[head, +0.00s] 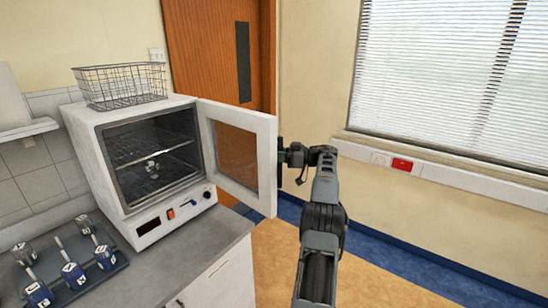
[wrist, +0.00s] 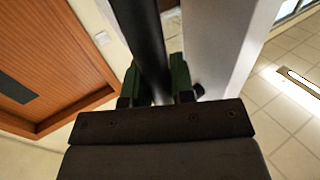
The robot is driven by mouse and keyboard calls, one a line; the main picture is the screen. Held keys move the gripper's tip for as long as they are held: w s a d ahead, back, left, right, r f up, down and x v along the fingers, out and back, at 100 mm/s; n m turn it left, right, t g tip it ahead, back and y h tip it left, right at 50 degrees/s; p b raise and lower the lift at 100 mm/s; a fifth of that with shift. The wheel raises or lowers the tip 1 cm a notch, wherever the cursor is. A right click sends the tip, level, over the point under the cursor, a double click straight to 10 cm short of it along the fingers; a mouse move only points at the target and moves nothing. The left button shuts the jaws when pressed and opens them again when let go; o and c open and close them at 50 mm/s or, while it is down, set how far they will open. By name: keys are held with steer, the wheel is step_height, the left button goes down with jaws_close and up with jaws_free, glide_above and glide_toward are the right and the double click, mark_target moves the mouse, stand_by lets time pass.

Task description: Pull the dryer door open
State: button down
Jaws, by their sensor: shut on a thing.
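The dryer (head: 103,125) is a white box oven on the counter at the left of the head view, with wire shelves inside. Its door (head: 238,120), a white frame with a brownish window, stands swung wide open to the right. My gripper (head: 283,156) is at the door's outer right edge. In the wrist view my gripper (wrist: 157,88) is shut on a dark bar, the door handle (wrist: 143,35), which runs between its green-tipped fingers. The white door edge (wrist: 215,50) lies just right of it.
A wire basket (head: 120,84) sits on top of the dryer. Several blue-labelled tools stand on a dark tray (head: 78,283) at the front left of the counter (head: 185,262). A wall with a window is at the right. The floor beyond my arm is clear.

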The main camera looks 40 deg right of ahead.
steer(key=shift+d+r, duration=0.15)
steer(key=shift+r, duration=0.05)
steer(key=c, duration=1.1)
jaws_free()
steer(key=shift+s, duration=0.1)
steer(key=shift+c, duration=0.2)
steer(key=shift+o, duration=0.9)
steer(key=v, duration=0.7)
steer(key=shift+s+d, duration=0.1)
steer(key=shift+s, duration=0.05)
steer(key=shift+f, duration=0.1)
